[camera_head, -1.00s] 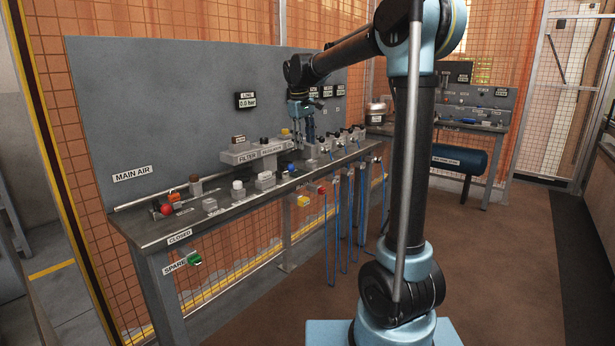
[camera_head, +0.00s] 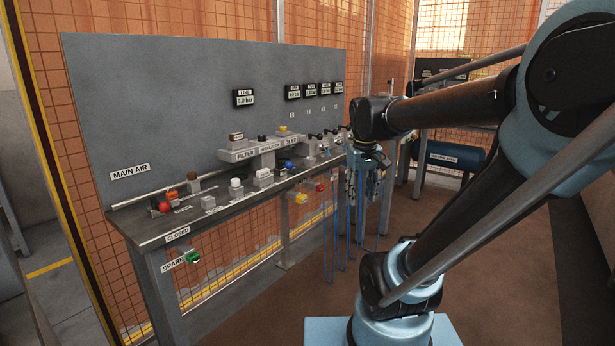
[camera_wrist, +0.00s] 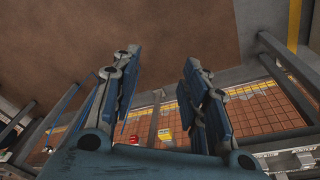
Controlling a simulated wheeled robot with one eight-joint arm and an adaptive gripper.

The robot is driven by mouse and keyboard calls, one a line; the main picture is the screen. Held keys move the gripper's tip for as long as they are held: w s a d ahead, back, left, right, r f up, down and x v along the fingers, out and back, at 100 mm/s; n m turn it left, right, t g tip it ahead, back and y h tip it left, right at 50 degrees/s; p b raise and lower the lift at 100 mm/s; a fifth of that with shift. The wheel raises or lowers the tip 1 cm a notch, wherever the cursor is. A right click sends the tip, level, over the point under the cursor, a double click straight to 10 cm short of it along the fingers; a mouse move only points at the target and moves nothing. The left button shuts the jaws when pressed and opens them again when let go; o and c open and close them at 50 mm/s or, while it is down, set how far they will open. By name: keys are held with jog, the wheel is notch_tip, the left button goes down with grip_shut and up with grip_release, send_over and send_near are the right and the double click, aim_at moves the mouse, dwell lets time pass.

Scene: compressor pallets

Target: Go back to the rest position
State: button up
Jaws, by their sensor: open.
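My gripper (camera_head: 364,180) hangs off the right end of the bench in the head view, in front of the blue hoses (camera_head: 337,225). In the wrist view its two blue fingers (camera_wrist: 160,90) stand wide apart with nothing between their tips, over brown floor. The arm reaches in from the right of the head view. The bench (camera_head: 150,230) with the grey filter and regulator block (camera_head: 245,153) and a red knob (camera_head: 164,207) is to the left of my gripper and apart from it.
A grey panel (camera_head: 160,100) with a line display (camera_head: 245,98) reading 0.0 bar stands behind the bench. A green spare connector (camera_head: 193,257) hangs at the front edge. A blue tank (camera_head: 455,156) stands beyond my arm. The brown floor (camera_head: 275,318) in front is clear.

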jog(key=s+d+f+m, duration=0.2)
jog(key=s+d+f, duration=0.1)
jog(key=s+f, duration=0.9)
jog(key=shift+f+m, duration=0.3)
jog(key=shift+m, duration=0.1)
jog(key=shift+d, duration=0.1)
jog(key=shift+w+f, duration=0.2)
jog(key=shift+w, duration=0.25)
